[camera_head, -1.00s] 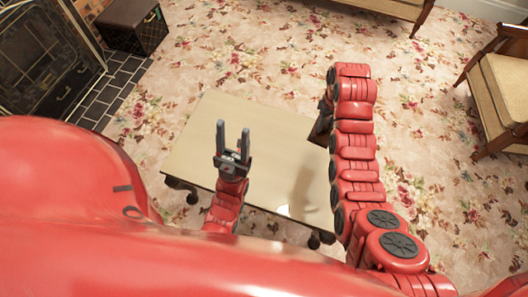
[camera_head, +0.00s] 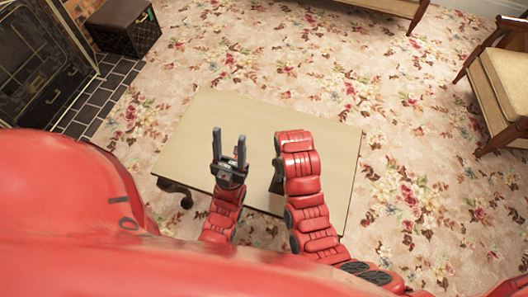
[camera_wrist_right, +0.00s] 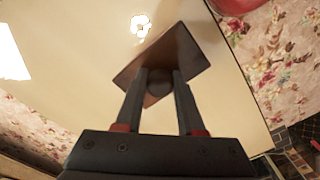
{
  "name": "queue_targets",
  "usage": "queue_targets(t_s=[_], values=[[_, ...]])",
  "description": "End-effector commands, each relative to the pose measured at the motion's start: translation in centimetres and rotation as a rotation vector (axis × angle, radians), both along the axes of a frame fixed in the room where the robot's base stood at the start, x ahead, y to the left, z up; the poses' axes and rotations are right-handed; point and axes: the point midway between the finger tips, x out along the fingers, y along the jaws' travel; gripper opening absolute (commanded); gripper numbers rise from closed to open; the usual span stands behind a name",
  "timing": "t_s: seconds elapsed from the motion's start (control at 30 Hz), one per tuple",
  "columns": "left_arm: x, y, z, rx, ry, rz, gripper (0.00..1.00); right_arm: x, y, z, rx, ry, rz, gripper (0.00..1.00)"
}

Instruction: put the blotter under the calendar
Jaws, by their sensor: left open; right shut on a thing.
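The blotter (camera_wrist_right: 184,50) is a dark brown flat plate with a round knob, seen in the right wrist view. My right gripper (camera_wrist_right: 158,76) is shut on its knob, and the plate is over the pale table top (camera_wrist_right: 75,60). I cannot tell how high it is held. In the head view the right arm bends down over the table (camera_head: 255,112) and hides the blotter and most of that gripper. My left gripper (camera_head: 229,150) is open and empty, fingers apart, over the left part of the table. I cannot make out a calendar in either view.
Bright white patches on the table top in the right wrist view look like reflections. A dark crate (camera_head: 124,27) and a fireplace (camera_head: 45,65) are at the upper left. A cushioned chair (camera_head: 505,80) stands at the right. Flowered carpet (camera_head: 400,120) surrounds the table.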

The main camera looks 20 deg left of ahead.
Motion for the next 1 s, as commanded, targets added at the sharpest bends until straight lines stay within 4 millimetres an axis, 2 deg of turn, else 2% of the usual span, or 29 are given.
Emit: queue_targets(t_s=[0.03, 0.33, 0.4, 0.7, 0.9, 1.0], values=[[0.0, 0.0, -1.8, 0.0, 0.0, 0.0, 0.5, 1.0, 1.0, -1.0, 0.001, -0.002, 0.003, 0.0], [0.0, 0.0, -7.3, 0.0, 0.0, 0.0, 0.5, 5.8, 5.6, -1.6, 0.002, -0.004, 0.002, 0.0], [0.0, 0.0, -6.7, 0.0, 0.0, 0.0, 0.5, 6.5, 6.3, -0.9, -0.001, 0.002, 0.002, 0.0], [0.0, 0.0, -7.0, 0.0, 0.0, 0.0, 0.5, 8.9, 8.7, -1.1, 0.0, 0.001, 0.002, 0.0], [0.0, 0.0, -7.1, 0.0, 0.0, 0.0, 0.5, 9.3, 9.1, -1.3, -0.001, 0.002, 0.0, 0.0], [0.0, 0.0, -7.1, 0.0, 0.0, 0.0, 0.5, 9.3, 9.1, -2.2, -0.002, 0.004, 0.0, 0.0]])
